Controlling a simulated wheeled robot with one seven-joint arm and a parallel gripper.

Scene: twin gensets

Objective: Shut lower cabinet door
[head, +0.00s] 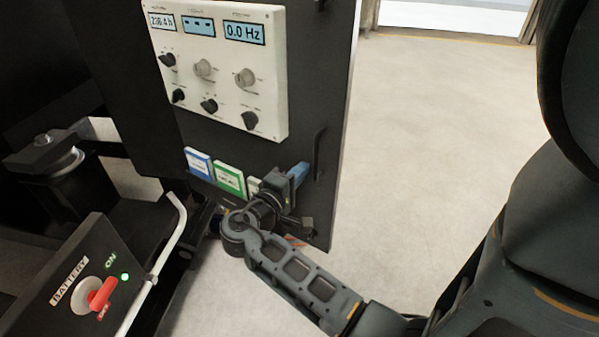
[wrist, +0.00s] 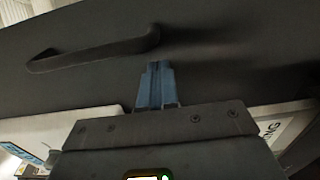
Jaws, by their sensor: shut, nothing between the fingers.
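A dark cabinet face (head: 305,100) carries a black bar handle (head: 320,153) near its right edge. I take its lower part, around that handle, as the lower cabinet door; no clear seam shows, and I cannot tell how far it stands open. My gripper (head: 303,169) is at this lower part, just left of the handle, with its blue fingers together and empty. In the wrist view, the shut fingers (wrist: 156,66) point at the dark door surface (wrist: 230,40), beside the handle (wrist: 95,50). Whether the fingertips touch the door is unclear.
A white control panel (head: 222,65) with displays and knobs sits on the cabinet's upper part. Small blue and green labels (head: 229,178) are below it. A battery box (head: 75,285) with a red switch (head: 101,295) stands at lower left. The pale floor (head: 430,130) is clear to the right.

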